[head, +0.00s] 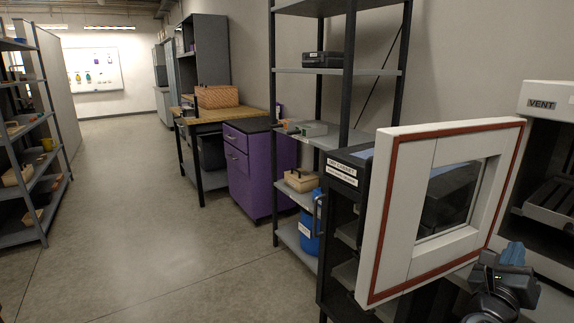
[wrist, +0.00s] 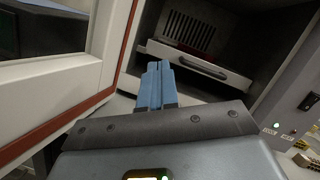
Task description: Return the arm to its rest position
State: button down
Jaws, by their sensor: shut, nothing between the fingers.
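My gripper (head: 512,257) is at the lower right of the head view, just in front of the vented cabinet and to the right of its open door. In the wrist view its blue fingers (wrist: 157,85) are together with nothing between them. They point toward the cabinet opening. My arm shows below the gripper at the bottom edge of the head view.
The white door (head: 398,215) with a red seal and a window stands open at left of my gripper. The cabinet marked VENT (head: 541,104) holds a grey tray (wrist: 186,60). A dry cabinet (head: 343,172), shelving and a purple drawer unit (head: 258,170) line the wall. The floor (head: 150,220) is clear.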

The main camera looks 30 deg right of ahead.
jog(key=s+a+f+m+t+y, duration=0.2)
jog(key=s+a+m+y, duration=0.4)
jog(key=a+m, duration=0.3)
jog(key=s+a+f+m+t+y, duration=0.2)
jog(key=s+a+m+t+y, duration=0.2)
jog(key=a, duration=1.2)
jog(key=s+a+f+m+t+y, duration=0.2)
jog(key=s+a+m+t+y, duration=0.2)
jog(key=s+a+m+y, duration=0.6)
jog(key=a+m, duration=0.3)
jog(key=shift+s+a+m, duration=0.15)
jog(key=shift+s+m, duration=0.05)
jog(key=shift+m, duration=0.2)
jog(key=shift+a, duration=0.1)
